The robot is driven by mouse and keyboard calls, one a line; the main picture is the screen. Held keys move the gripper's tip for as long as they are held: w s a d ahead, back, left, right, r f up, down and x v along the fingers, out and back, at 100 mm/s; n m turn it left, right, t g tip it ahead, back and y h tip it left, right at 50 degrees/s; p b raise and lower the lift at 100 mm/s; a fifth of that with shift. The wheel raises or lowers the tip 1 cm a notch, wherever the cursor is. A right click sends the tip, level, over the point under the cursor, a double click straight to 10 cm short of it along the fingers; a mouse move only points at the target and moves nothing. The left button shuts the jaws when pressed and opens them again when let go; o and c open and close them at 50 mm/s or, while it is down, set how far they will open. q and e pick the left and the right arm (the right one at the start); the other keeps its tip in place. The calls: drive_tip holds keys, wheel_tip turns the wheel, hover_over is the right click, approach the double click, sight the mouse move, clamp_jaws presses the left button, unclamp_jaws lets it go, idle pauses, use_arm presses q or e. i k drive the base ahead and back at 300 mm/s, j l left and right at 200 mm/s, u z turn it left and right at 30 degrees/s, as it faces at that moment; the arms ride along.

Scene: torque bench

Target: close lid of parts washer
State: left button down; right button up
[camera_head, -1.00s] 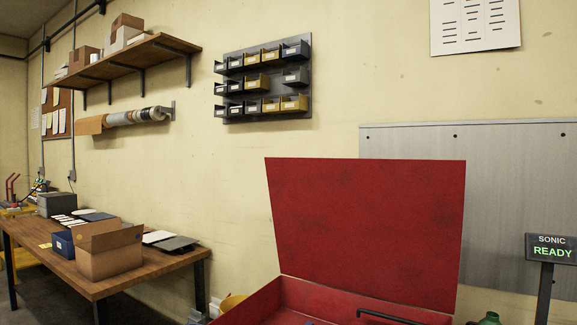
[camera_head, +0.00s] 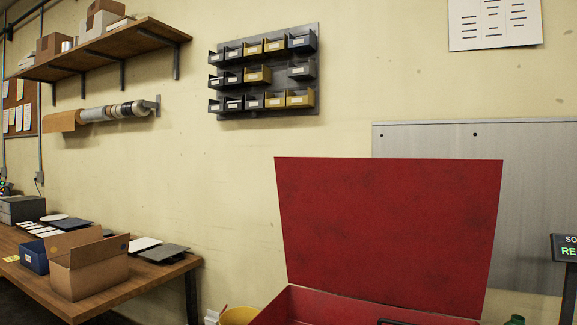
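The parts washer is a red bin whose rim (camera_head: 350,305) shows at the bottom of the view, right of centre. Its red lid (camera_head: 390,225) stands raised, close to upright, at the back of the bin. A small piece of a dark bar (camera_head: 395,322) shows at the bottom edge, in front of the lid. Most of the bin's inside is below the picture. Neither of my grippers is in view.
A grey panel (camera_head: 535,200) is on the wall behind the lid. A display on a post (camera_head: 567,250) stands at the right edge. A wooden table (camera_head: 160,275) with an open cardboard box (camera_head: 90,275) is at left. A yellow bucket (camera_head: 238,316) sits beside the washer.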

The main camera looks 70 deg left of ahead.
sight(417, 233)
drive_tip(key=k+j, duration=0.2)
drive_tip(key=j, duration=0.2)
drive_tip(key=k+j, duration=0.25)
drive_tip(key=k+j+z, duration=0.1)
drive_tip(key=j, duration=0.4)
drive_tip(key=k+j, duration=0.35)
